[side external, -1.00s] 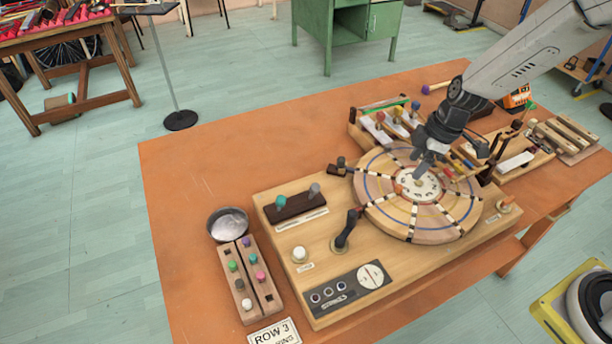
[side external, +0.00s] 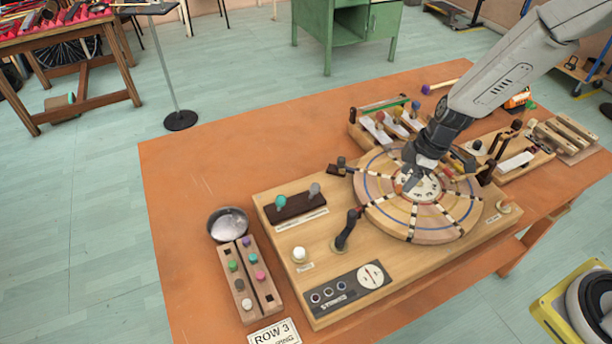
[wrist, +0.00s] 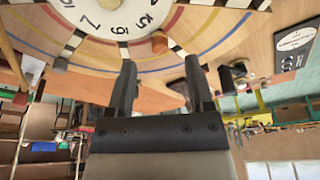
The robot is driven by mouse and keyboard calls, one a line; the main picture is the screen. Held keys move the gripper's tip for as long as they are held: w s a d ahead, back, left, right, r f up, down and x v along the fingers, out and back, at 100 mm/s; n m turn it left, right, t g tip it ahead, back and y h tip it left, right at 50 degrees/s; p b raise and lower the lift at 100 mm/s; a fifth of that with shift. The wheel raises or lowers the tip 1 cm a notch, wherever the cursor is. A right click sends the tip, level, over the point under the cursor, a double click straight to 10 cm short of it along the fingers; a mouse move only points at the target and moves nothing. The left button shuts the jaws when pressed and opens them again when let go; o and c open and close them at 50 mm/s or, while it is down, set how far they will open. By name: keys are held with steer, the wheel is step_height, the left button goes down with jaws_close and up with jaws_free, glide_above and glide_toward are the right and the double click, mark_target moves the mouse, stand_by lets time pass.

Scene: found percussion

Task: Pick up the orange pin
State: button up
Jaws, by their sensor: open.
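The round wooden wheel (side external: 375,207) has a white numbered dial (side external: 425,190) at its middle, which also shows at the top of the wrist view (wrist: 118,22). A small orange-brown pin (wrist: 159,44) stands on the wheel just outside the dial. My gripper (wrist: 160,62) is open, with one finger on each side of the view and the pin just beyond the gap between the fingertips. I cannot tell whether a finger touches it. In the side view my gripper (side external: 408,180) is low over the wheel near the dial and hides part of it.
A dark crank handle (side external: 346,229) stands at the wheel's front left. A block with two knobs (side external: 296,207) and a white knob (side external: 299,254) are farther left. A peg rack (side external: 248,280) and metal bowl (side external: 228,223) sit at the left. Bars and posts crowd behind the wheel.

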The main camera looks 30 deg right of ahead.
mark_target(400, 187)
steer(key=shift+x, duration=1.7)
jaws_close()
